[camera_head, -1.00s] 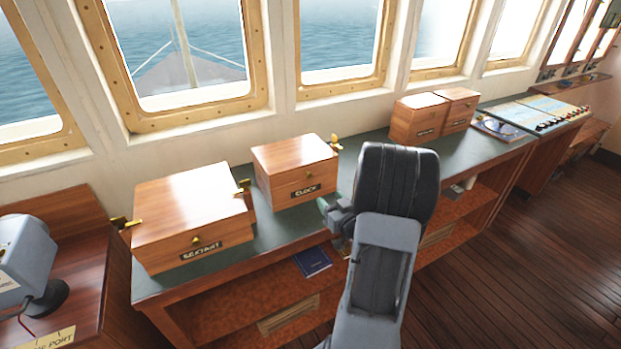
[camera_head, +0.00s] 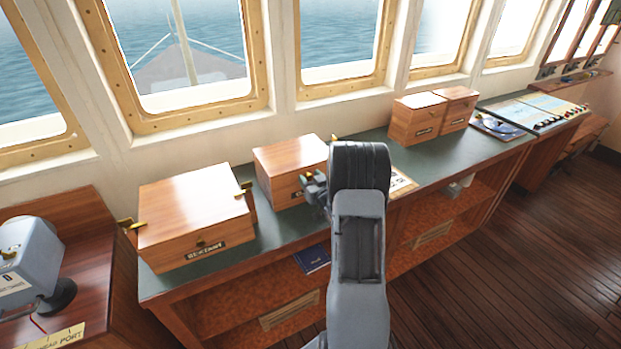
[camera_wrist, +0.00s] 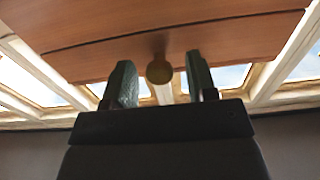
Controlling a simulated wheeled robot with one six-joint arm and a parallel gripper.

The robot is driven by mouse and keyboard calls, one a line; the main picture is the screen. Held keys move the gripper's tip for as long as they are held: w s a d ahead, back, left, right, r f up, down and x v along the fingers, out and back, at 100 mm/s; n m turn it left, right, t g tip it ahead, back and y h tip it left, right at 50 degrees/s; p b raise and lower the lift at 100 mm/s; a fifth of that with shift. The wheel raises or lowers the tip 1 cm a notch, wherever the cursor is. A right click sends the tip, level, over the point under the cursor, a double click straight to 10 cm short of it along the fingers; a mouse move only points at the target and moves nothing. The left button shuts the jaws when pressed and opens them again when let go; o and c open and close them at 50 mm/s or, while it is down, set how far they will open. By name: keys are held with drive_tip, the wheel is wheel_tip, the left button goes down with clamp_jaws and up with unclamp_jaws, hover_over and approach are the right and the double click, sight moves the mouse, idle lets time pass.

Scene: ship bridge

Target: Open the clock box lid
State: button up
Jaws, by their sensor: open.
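The clock box (camera_head: 285,165) is a brown wooden box on the green counter top, and its lid looks shut. My arm partly covers its right front, and its label and knob are hidden in the head view. My gripper (camera_head: 314,187) is at the front of the box. In the wrist view, the wooden front of the box (camera_wrist: 215,38) fills the top, with a dark seam across it. A round brass knob (camera_wrist: 159,72) sticks out between the two fingers of my gripper (camera_wrist: 161,80). The fingers are open, one on each side of the knob, with gaps visible.
The larger sextant box (camera_head: 195,215) stands to the left on the counter (camera_head: 275,232). Two smaller wooden boxes (camera_head: 415,122) stand farther right. A blue book (camera_head: 316,258) lies on the shelf below. Windows rise behind the counter.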

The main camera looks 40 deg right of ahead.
clamp_jaws()
idle(0.5)
